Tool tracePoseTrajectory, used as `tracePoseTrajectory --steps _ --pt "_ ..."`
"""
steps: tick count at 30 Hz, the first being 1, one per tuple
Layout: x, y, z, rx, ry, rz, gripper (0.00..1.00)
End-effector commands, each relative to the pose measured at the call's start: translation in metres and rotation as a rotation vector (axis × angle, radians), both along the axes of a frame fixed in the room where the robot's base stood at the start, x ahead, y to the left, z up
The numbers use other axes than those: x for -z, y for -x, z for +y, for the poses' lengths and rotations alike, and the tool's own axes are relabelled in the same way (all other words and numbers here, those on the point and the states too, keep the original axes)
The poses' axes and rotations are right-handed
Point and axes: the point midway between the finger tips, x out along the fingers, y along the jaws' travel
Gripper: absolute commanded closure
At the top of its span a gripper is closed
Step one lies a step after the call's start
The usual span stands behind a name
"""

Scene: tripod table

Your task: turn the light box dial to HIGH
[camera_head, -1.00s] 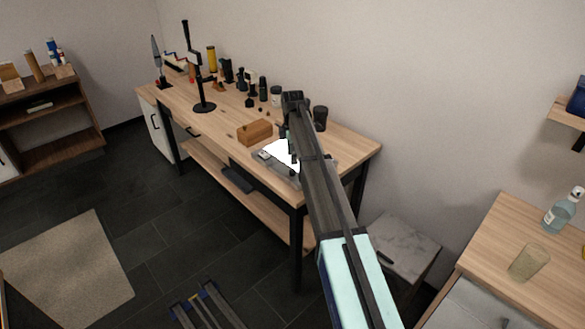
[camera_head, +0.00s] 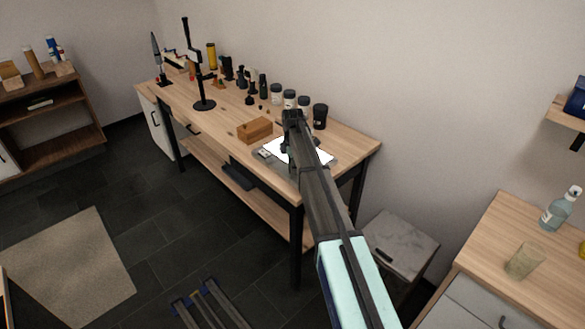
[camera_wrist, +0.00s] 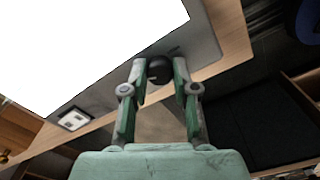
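The light box is a grey flat case (camera_head: 265,153) with a glowing white panel, lying near the front of the workbench (camera_head: 228,119). It fills the upper left of the wrist view (camera_wrist: 205,45). Its round black dial (camera_wrist: 159,71) sits on the grey border by the panel's edge. My gripper (camera_wrist: 160,69) has its two fingers apart, their tips on either side of the dial. Small gaps seem to show, but contact is unclear. The dial's setting and the HIGH mark cannot be read. In the head view my arm hides the dial.
A wooden block (camera_head: 254,130) lies just left of the light box. Several jars and dark bottles stand along the back, with a black cup (camera_head: 320,116) at right. A black stand (camera_head: 204,104) is farther left. A small switch plate (camera_wrist: 74,119) shows on the box.

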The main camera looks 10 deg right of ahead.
Motion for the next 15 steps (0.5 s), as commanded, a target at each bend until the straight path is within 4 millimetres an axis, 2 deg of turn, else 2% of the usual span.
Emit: tracePoseTrajectory --steps 15 --pt "0.0011 0.0007 0.0 0.067 0.0 0.002 1.0"
